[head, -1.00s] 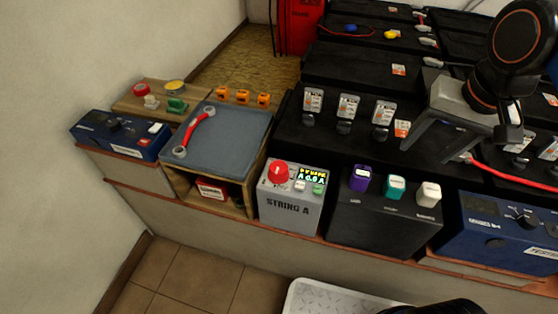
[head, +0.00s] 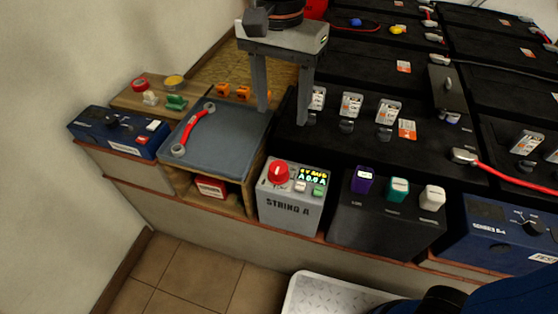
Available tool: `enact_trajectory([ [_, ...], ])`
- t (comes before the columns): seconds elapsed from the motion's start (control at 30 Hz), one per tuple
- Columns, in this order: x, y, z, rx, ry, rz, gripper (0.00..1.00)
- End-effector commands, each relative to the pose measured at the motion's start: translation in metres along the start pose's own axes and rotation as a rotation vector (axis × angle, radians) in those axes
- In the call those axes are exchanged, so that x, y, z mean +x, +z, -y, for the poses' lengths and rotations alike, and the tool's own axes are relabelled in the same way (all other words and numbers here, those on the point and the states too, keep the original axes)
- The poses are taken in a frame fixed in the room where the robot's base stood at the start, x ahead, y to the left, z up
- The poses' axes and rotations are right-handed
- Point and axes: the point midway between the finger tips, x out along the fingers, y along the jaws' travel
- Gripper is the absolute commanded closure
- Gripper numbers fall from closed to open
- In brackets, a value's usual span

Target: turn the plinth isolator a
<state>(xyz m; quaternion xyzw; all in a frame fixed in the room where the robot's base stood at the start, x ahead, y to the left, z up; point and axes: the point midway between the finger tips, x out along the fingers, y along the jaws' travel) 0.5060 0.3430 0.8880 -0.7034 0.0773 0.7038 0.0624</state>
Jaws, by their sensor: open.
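The isolator for string A is a grey box (head: 290,213) labelled "STRING A" on the front plinth. It has a red rotary knob (head: 278,172) on its top left and a small lit display (head: 313,176) with yellow and green text. A white button and a green button sit below the display. My gripper (head: 283,112) points down with its two fingers spread and nothing between them. It is above and behind the grey box, apart from the knob, near the right back edge of the blue-grey mat. The knob is in clear view.
A red-handled wrench (head: 196,128) lies on the blue-grey mat (head: 225,150). A black box with purple, teal and white caps (head: 380,220) stands right of the isolator. Blue instruments stand at far left (head: 120,138) and right (head: 500,240). Black battery blocks (head: 370,65) fill the back.

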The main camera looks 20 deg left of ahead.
Motion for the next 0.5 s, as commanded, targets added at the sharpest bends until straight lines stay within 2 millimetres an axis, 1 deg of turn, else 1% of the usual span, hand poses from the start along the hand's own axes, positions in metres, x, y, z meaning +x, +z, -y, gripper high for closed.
enact_trajectory([
  [0.03,0.0,0.004,0.005,0.001,0.004,0.001,0.45],
  [0.1,0.0,0.008,0.008,0.003,0.007,0.002,0.45],
  [0.27,0.01,0.009,0.009,0.005,0.01,0.002,0.45],
  [0.37,0.024,0.008,0.008,0.005,0.011,0.003,0.45],
  [0.5,0.048,0.008,0.008,0.005,0.011,0.003,0.45],
])
